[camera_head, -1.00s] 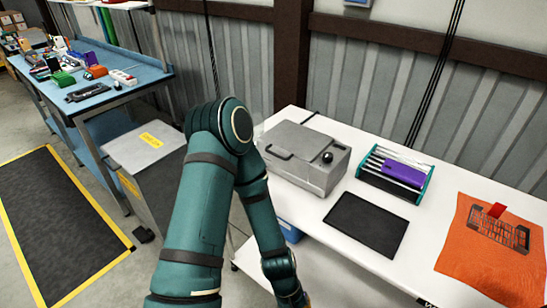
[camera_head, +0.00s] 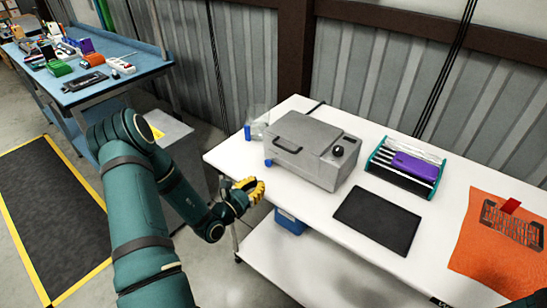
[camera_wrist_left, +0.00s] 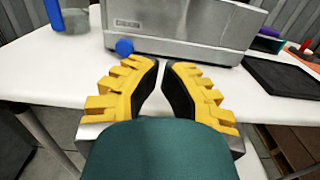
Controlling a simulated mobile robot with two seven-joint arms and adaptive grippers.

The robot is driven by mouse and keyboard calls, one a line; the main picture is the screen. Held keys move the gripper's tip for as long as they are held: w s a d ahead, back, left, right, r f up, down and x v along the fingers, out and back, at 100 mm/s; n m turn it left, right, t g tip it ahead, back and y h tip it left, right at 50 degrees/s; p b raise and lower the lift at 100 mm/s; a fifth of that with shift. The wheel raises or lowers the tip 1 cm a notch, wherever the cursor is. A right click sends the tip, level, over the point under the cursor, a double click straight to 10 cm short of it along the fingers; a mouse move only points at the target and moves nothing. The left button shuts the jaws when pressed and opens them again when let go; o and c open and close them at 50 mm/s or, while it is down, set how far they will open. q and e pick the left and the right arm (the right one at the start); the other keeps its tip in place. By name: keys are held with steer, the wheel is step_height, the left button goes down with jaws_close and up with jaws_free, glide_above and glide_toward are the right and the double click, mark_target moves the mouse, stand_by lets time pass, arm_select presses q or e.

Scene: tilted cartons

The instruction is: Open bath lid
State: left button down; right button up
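The bath (camera_head: 318,168) is a grey metal box on the white table, with a black knob on its right part. Its lid (camera_head: 303,134) lies flat and closed, with a dark handle (camera_head: 286,145) along the front edge. In the left wrist view the bath's front wall (camera_wrist_left: 190,22) fills the top. My left gripper (camera_head: 258,186), with yellow fingers, is in front of the bath near the table's front edge, apart from the handle. In the left wrist view its fingertips (camera_wrist_left: 161,63) nearly meet with nothing between them. My right gripper is out of view.
A blue knob (camera_head: 268,162) sits at the bath's lower left, near a clear beaker (camera_head: 258,124). A black mat (camera_head: 377,220), a rack with a purple item (camera_head: 415,166) and an orange cloth (camera_head: 490,255) lie to the right. The table's front strip is clear.

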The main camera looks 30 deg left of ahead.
arm_select(q)
steer(key=w, duration=0.9)
steer(key=shift+w+d+r, duration=0.1)
steer(key=shift+d+r, duration=0.1)
steer(key=shift+r, duration=0.05)
steer(key=r, duration=0.1)
steer(key=w+r, duration=0.1)
steer(key=shift+w+r, duration=0.2)
steer(key=shift+r, duration=0.2)
steer(key=shift+w+r, duration=0.1)
steer(key=shift+r, duration=0.45)
steer(key=shift+r, duration=0.1)
